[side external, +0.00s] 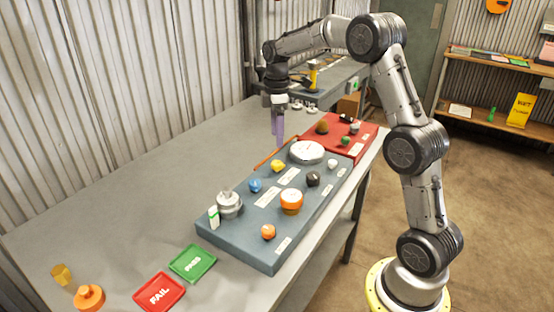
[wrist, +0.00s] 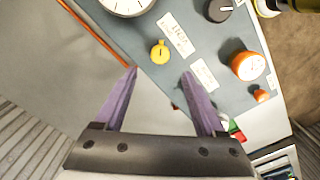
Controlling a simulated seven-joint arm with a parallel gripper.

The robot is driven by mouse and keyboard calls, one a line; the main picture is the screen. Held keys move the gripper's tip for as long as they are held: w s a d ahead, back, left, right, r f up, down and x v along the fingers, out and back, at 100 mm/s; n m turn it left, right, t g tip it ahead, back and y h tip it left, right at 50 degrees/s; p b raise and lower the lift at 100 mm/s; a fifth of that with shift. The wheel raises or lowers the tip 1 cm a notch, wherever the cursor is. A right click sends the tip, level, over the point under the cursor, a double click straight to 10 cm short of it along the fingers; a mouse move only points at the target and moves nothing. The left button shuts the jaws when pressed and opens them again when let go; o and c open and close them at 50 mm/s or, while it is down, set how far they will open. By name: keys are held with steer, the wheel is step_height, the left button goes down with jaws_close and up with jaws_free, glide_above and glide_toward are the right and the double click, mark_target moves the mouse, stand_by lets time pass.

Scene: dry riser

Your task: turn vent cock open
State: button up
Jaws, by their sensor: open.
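A blue-grey panel (side external: 240,240) on the bench carries several knobs and fittings with white labels too small to read, so I cannot confirm which is the vent cock. A small yellow knob (side external: 277,166) with a short tab sits on its left side, near the white round gauge (side external: 307,152). In the wrist view the yellow knob (wrist: 159,53) lies ahead of and between my fingertips. My gripper (side external: 279,143) points down above the panel's far left edge, open and empty. In the wrist view my gripper (wrist: 160,70) shows two purple fingers apart, touching nothing.
Blue (side external: 255,185), black (side external: 313,179) and orange (side external: 291,200) knobs stand nearby on the panel. A thin orange rod (wrist: 95,36) lies along its left edge. A red panel (side external: 349,139) adjoins behind. Green and red trays (side external: 160,293) lie in front. The bench's left side is mostly clear.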

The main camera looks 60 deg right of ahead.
mark_target(277, 162)
step_height(277, 162, down, 9)
steer(key=shift+f, duration=0.1)
stand_by(0.4)
jaws_close()
